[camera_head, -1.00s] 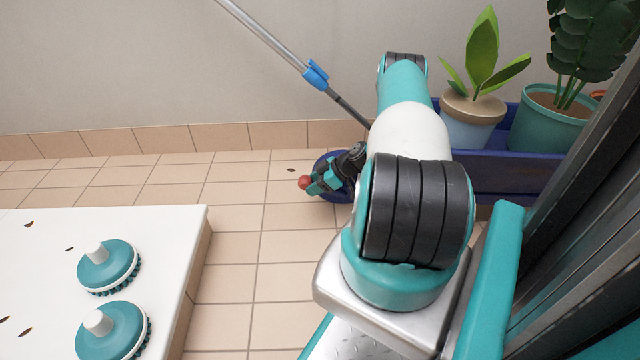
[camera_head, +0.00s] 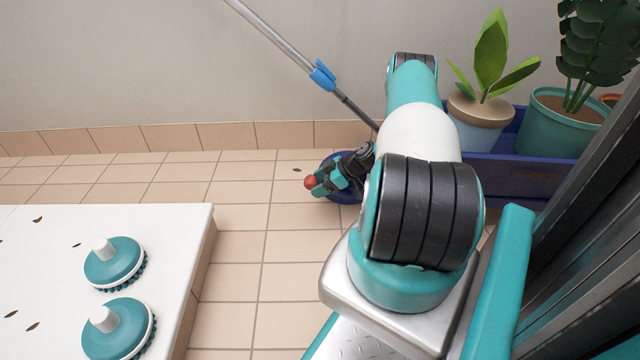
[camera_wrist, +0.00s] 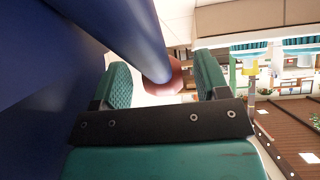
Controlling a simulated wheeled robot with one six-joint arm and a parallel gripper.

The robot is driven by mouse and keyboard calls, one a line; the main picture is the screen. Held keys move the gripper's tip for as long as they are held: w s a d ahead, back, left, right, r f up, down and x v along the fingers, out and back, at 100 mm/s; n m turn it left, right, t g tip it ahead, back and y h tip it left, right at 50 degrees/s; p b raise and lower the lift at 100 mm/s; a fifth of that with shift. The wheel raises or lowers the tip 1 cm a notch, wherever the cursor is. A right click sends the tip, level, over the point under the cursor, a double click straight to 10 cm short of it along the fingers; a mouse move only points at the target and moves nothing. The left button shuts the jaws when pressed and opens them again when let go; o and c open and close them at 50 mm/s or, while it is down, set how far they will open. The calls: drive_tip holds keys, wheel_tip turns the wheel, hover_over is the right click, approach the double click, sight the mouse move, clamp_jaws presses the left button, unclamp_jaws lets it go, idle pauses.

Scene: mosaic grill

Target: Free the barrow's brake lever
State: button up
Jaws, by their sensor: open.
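The dark blue barrow (camera_head: 500,172) stands against the wall and bears potted plants. A red knob (camera_head: 311,182) shows at its left end, right at the fingertips of my gripper (camera_head: 322,184). In the wrist view a blue lever (camera_wrist: 138,35) runs down between the two teal fingers of my gripper (camera_wrist: 164,82), with the reddish knob (camera_wrist: 176,76) at its end. The fingers are open, one on each side of the lever, and a gap shows at the left finger. A large blue surface (camera_wrist: 45,60) fills the wrist view's left side. My arm hides part of the barrow.
A potted leafy plant (camera_head: 480,108) and a teal pot (camera_head: 550,125) sit in the barrow. A grey pole with a blue clip (camera_head: 322,75) leans behind my arm. A white table (camera_head: 60,255) with two teal brushes stands at left. Tiled floor (camera_head: 240,250) between is clear.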

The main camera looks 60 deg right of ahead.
sight(320, 182)
wheel_tip(320, 182, up, 20)
drive_tip(key=p, duration=0.9)
drive_tip(key=shift+f+p, duration=0.25)
drive_tip(key=shift+p, duration=0.1)
